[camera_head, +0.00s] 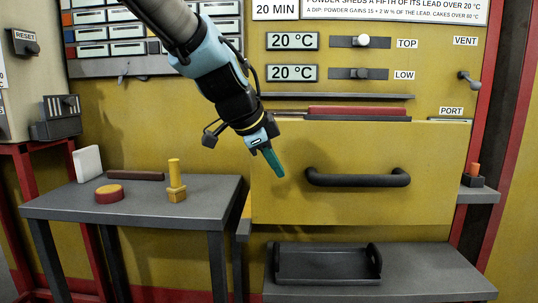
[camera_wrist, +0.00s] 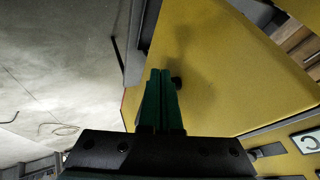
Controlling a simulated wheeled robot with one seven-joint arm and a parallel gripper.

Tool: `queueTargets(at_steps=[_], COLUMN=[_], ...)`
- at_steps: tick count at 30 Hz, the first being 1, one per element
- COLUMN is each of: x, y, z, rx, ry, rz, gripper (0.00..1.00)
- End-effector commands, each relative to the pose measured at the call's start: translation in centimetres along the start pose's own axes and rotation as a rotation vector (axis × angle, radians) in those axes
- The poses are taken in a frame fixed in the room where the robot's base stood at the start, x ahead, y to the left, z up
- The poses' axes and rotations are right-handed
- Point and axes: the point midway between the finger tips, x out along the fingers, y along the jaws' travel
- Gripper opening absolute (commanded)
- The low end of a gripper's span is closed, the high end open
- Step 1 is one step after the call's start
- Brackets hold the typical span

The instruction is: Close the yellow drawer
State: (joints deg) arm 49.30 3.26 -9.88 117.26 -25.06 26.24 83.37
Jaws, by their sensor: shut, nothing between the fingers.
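The yellow drawer (camera_head: 340,205) stands at the middle right of the head view, with a black bar handle (camera_head: 358,180) across its front. Its front panel sits forward of the yellow oven face, so it looks pulled out; a dark red edge (camera_head: 358,110) shows above it. My gripper (camera_head: 273,162) is shut and empty, in front of the drawer's upper left part, left of the handle. In the wrist view, my green fingers (camera_wrist: 161,98) are together against the yellow drawer panel (camera_wrist: 230,75). I cannot tell whether they touch it.
A grey table (camera_head: 140,205) at left holds a yellow stamp-like piece (camera_head: 176,182), a red-and-yellow disc (camera_head: 109,193), a white block and a dark bar. A dark tray (camera_head: 325,264) sits on a grey bench (camera_head: 425,275) below the drawer. Sliders (camera_head: 362,41) and a vent lever (camera_head: 469,80) are above.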

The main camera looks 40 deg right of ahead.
Motion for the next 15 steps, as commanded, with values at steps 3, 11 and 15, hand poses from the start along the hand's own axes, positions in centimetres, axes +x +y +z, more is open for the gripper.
queueTargets(at_steps=[3, 11, 15], x=[2.6, 5.8, 6.5], y=[0.1, -1.9, -3.1], z=[0.0, 0.0, 0.0], rx=[-0.001, -0.004, -0.003], ry=[-0.002, -0.002, -0.002], rz=[0.006, 0.001, 0.001], gripper=[0.0, 0.0, 0.0])
